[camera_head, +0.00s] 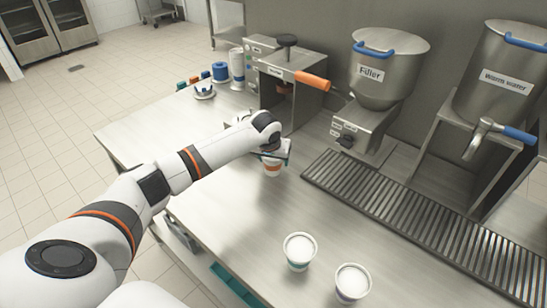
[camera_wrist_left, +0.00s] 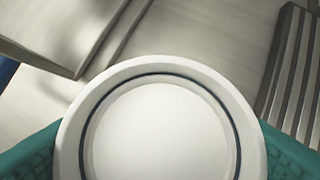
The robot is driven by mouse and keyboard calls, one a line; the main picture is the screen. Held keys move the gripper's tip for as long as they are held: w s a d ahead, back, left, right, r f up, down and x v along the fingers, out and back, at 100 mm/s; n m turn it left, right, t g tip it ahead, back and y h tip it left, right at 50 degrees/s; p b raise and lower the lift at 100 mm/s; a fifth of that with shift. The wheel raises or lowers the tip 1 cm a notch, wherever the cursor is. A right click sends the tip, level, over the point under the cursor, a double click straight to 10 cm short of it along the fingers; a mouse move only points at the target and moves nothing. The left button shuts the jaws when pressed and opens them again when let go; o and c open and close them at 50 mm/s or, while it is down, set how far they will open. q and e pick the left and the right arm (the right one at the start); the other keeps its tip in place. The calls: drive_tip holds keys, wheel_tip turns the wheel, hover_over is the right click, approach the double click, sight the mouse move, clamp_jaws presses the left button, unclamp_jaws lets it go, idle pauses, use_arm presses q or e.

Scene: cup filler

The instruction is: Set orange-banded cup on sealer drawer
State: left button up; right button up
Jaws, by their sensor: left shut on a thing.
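The orange-banded cup (camera_head: 272,167) is white with an orange band and is held upright in my left gripper (camera_head: 273,156), in front of the sealer. In the left wrist view the cup's round white top (camera_wrist_left: 160,130) fills the lower middle, with a green finger pad on each side. I cannot tell whether its base touches the table. The sealer (camera_head: 283,80) is a steel box with an orange lever handle and a black knob. Its drawer is mostly hidden behind my left arm in the head view. My right gripper is not in view.
Two more white cups, one green-banded (camera_head: 299,251) and one with a bluish band (camera_head: 352,282), stand at the table's front. A slatted drain grate (camera_head: 420,220) runs below the filler (camera_head: 385,75) and the warm water tank (camera_head: 500,75). The steel table (camera_head: 235,215) is clear around the held cup.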

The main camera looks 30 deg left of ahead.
use_arm(q)
drive_tip(key=o, duration=0.7)
drive_tip(key=shift+f, duration=0.1)
drive_tip(key=o, duration=0.4)
drive_tip(key=shift+c, duration=0.2)
